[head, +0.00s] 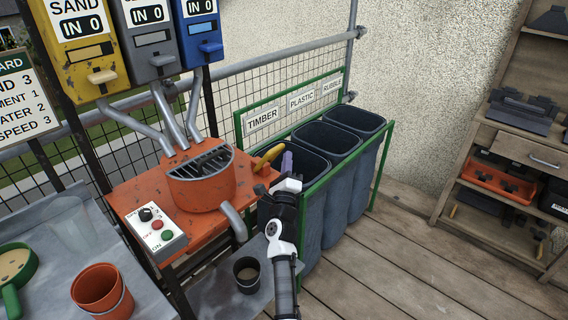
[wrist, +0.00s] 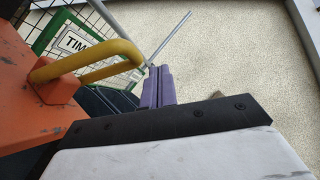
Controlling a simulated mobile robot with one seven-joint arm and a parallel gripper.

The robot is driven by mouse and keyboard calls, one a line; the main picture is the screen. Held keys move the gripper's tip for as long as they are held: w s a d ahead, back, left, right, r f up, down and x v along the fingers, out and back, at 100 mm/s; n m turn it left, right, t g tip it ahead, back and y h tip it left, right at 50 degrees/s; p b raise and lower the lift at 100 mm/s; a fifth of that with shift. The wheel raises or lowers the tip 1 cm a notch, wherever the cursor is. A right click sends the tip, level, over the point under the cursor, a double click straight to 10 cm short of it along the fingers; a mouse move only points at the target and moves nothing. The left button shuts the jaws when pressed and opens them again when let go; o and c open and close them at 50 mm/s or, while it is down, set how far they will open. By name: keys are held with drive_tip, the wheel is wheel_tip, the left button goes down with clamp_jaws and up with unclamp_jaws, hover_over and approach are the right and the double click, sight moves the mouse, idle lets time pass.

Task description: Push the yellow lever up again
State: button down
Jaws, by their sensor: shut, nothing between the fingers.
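The yellow lever (head: 268,157) sits on the right side of the orange mixer (head: 200,182), and slants up to the right in the head view. In the wrist view the yellow lever (wrist: 95,58) is a bent bar rising from an orange mount and reaching to the right. My gripper (head: 287,160) has purple fingers and is just right of the lever in the head view. In the wrist view my gripper (wrist: 160,85) is shut and empty, close to the lever's bent end. I cannot tell whether the fingers touch the lever.
Bins labelled timber, plastic and rubble stand in a green frame (head: 383,160) behind my gripper. A control box (head: 155,232) with buttons sits on the orange table. A black bucket (head: 247,274) stands below the mixer's spout (head: 233,220). Floorboards (head: 400,262) on the right are clear.

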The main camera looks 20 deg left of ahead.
drive_tip(key=s+d+f, duration=0.2)
drive_tip(key=s+d, duration=0.2)
drive_tip(key=s, duration=0.5)
drive_tip(key=shift+s+d, duration=0.2)
drive_tip(key=shift+d, duration=0.1)
